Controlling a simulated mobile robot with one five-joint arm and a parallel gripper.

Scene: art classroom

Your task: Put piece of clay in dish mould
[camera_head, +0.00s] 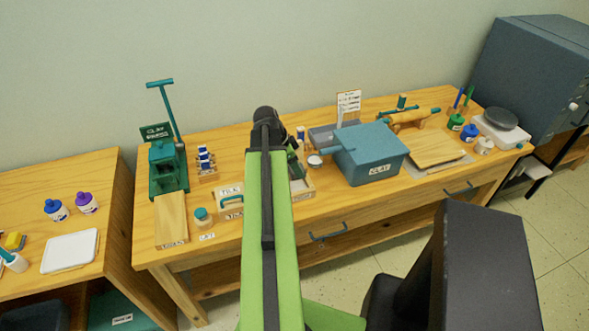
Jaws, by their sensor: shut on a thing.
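My green arm reaches forward over the workbench, and its dark end joint (265,113) is near the back edge. I cannot make out a piece of clay. A teal box (371,165) labelled CLAY stands right of the arm with its lid on. I cannot pick out a dish mould for sure. A pale labelled block with a teal handle (232,199) lies just left of the arm. A wooden tray (303,187) is partly hidden behind the arm.
A green press (167,169) with a tall lever stands at the bench's left end, behind a wooden board (171,221). A roller (408,117) and flat boards (437,150) are to the right. A dark kiln-like cabinet (530,70) stands beyond. Another table (98,180) is at left.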

